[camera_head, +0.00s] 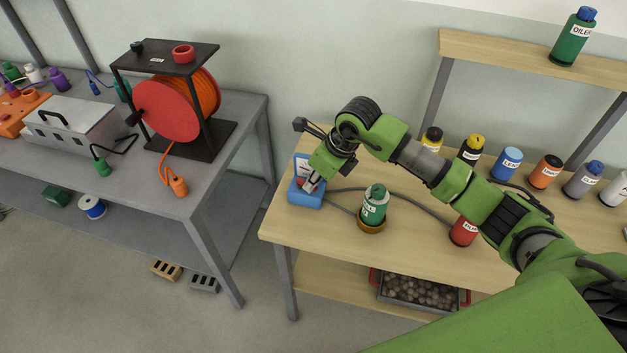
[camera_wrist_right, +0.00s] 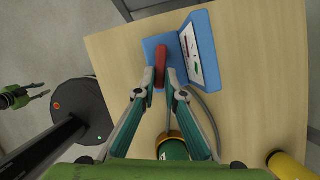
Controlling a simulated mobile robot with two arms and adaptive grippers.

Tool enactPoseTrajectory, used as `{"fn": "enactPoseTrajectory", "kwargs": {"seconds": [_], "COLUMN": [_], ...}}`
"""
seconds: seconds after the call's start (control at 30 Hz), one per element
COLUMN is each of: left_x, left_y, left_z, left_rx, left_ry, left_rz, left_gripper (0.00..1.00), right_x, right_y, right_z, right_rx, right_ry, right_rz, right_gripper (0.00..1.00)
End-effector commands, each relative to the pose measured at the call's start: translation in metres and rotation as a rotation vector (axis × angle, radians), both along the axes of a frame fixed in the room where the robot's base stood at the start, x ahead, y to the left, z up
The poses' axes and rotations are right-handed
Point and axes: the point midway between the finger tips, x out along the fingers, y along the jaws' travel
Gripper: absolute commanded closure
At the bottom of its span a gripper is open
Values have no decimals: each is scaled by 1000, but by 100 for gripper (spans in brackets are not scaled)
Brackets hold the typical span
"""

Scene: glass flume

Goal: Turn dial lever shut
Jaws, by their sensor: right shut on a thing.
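The dial is a small blue box (camera_head: 305,198) with an upright blue-edged panel, standing on the left part of the wooden bench. In the right wrist view the blue box (camera_wrist_right: 152,46) carries a red lever (camera_wrist_right: 160,62) and a white panel face with a coloured scale (camera_wrist_right: 196,52). My right gripper (camera_head: 310,184) reaches down over the box, and its fingertips (camera_wrist_right: 160,88) are shut on the red lever. In the head view the fingers hide most of the lever. My left gripper (camera_wrist_right: 42,92) shows small at the left of the wrist view, open and empty, away from the bench.
A green bottle (camera_head: 374,206) stands in a round holder right of the box, with a grey cable (camera_head: 410,203) behind it. A red bottle (camera_head: 464,230) and several others stand farther right. A grey table (camera_head: 215,175) with a red reel (camera_head: 165,110) stands left, across a gap.

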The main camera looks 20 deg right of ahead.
Motion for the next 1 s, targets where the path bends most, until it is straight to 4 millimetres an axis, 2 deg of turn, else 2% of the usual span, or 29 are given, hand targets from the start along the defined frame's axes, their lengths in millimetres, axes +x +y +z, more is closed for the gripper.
{"fn": "enactPoseTrajectory", "kwargs": {"seconds": [0.2, 0.4, 0.6, 0.87, 0.9, 0.93, 0.97, 1.0], "left_x": [0, 0, 0, 0, 0, 0, 0, 0], "left_y": [0, 0, 0, 0, 0, 0, 0, 0], "left_z": [-31, -53, -58, -57, -57, -57, -57, -57], "left_rx": [0, 0, 0, 0, 0, 0, 0, 0], "left_ry": [0, 0, 0, 0, 0, 0, 0, 0], "left_rz": [0, 0, 0, 0, 0, 0, -1, 0], "left_gripper": [73, 73, 73, 73, 73, 73, 73, 73], "right_x": [5, 10, 11, 10, 10, 10, 10, 11], "right_y": [-6, -9, -10, -10, -10, -10, -10, -10], "right_z": [-6, -4, -1, 0, 0, 0, 0, 0], "right_rx": [-2, -1, 0, 0, 0, 0, 0, 0], "right_ry": [-3, -2, -1, -1, -1, -2, -2, -1], "right_rz": [126, 273, 342, 346, 346, 346, 346, 345], "right_gripper": [100, 100, 100, 100, 87, 79, 73, 73]}}
